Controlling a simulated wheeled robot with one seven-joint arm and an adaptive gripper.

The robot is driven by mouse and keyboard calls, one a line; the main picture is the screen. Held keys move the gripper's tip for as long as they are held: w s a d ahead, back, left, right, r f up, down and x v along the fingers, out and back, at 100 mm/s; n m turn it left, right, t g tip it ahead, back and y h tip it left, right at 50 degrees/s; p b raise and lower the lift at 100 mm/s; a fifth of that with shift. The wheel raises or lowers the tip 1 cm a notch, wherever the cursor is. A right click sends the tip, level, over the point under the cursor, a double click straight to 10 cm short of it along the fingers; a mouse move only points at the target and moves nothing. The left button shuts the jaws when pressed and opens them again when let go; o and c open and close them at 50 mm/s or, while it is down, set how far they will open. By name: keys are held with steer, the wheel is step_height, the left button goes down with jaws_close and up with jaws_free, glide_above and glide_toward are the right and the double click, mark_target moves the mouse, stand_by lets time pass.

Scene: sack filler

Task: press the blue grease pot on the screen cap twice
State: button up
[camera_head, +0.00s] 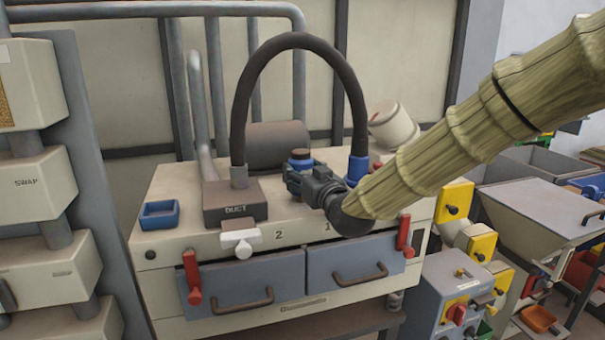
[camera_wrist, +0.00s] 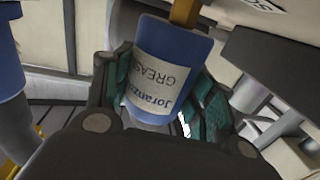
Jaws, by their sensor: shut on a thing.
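The blue grease pot (camera_wrist: 170,70) is between the two fingers of my gripper (camera_wrist: 163,95) in the wrist view. It has a cream label reading "GREASE" and an orange-brown piece at its far end. My gripper is shut on it. In the head view my gripper (camera_head: 310,180) is over the top of the cream machine, and the blue pot (camera_head: 300,160) shows just beyond the fingers. I cannot tell for sure which part is the screen cap, nor whether the pot touches anything.
A black hose arches over the machine from the DUCT box (camera_head: 235,203) to a blue cuff (camera_head: 357,170) close right of my gripper. A brown cylinder (camera_head: 277,143) lies behind. A blue tray (camera_head: 160,214) sits left. Two grey drawers (camera_head: 245,280) with red levers are in front.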

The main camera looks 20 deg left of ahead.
mark_target(302, 152)
steer(key=shift+f, duration=0.3)
steer(key=shift+r, duration=0.95)
stand_by(0.6)
steer(key=shift+r+p, duration=1.15)
steer(key=shift+r, duration=1.35)
